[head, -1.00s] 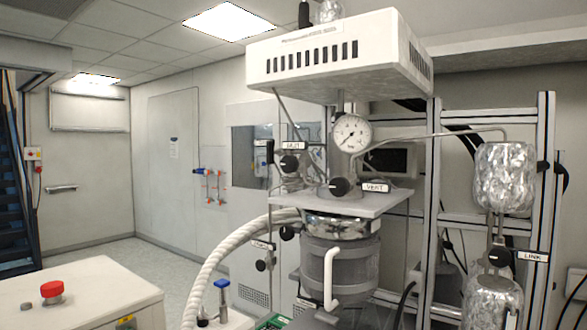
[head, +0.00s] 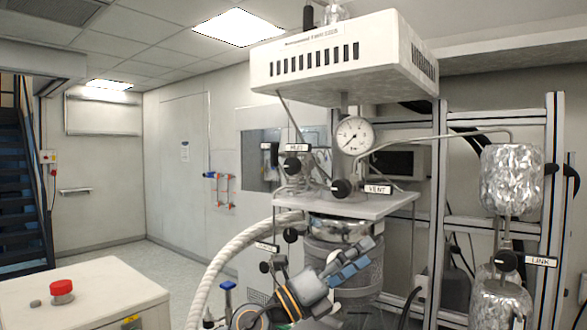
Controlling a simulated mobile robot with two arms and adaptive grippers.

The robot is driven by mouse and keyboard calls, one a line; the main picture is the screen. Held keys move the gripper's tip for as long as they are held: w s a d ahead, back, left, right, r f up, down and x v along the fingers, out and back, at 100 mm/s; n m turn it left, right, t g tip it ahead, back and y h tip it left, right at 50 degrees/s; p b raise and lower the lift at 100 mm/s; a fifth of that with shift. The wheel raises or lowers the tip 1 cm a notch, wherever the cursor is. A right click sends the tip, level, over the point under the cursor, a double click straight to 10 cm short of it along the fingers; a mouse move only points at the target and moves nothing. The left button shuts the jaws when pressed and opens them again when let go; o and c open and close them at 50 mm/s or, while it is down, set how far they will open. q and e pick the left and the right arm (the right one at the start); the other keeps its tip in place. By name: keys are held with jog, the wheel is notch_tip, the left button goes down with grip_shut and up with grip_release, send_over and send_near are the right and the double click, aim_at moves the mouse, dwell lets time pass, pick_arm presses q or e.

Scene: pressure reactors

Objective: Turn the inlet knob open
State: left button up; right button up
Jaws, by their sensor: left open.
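Several black knobs sit on the reactor. One upper-left knob (head: 292,165) has a small label (head: 298,147) above it that is too blurred to read surely. A second knob (head: 341,188) stands by the VENT label (head: 378,189). A lower-left knob (head: 290,235) is below the plate, near another label (head: 266,247) I cannot read. I cannot tell for certain which is the inlet knob. My left gripper (head: 362,258) is open and empty, in front of the reactor vessel (head: 373,280) and below the plate, apart from the knobs. It hides part of the vessel. My right gripper is out of view.
A pressure gauge (head: 354,135) rises above the metal plate (head: 390,205). A white hose (head: 225,255) curves at the left. Foil-wrapped vessels (head: 511,180) and a LINK knob (head: 506,260) are at right. A bench with a red button (head: 62,288) is at lower left.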

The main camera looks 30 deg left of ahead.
pick_arm(q)
jog(key=s+a+r+m+g+y, duration=0.1)
jog(key=a+r+m+g+y, duration=0.15)
jog(key=r+m, duration=0.35)
jog(key=n+t+y, duration=0.1)
jog(key=t+y, duration=0.1)
jog(key=y, duration=0.9)
send_near(289, 167)
jog(key=shift+h, duration=0.25)
jog(key=w+p, duration=0.2)
jog(key=w, duration=0.1)
jog(key=w+p, duration=0.2)
jog(key=w, duration=0.1)
jog(key=w+p, duration=0.2)
jog(key=w, duration=0.2)
jog(key=shift+d+p, duration=0.3)
jog(key=shift+w+f, duration=0.1)
jog(key=shift+w, duration=0.4)
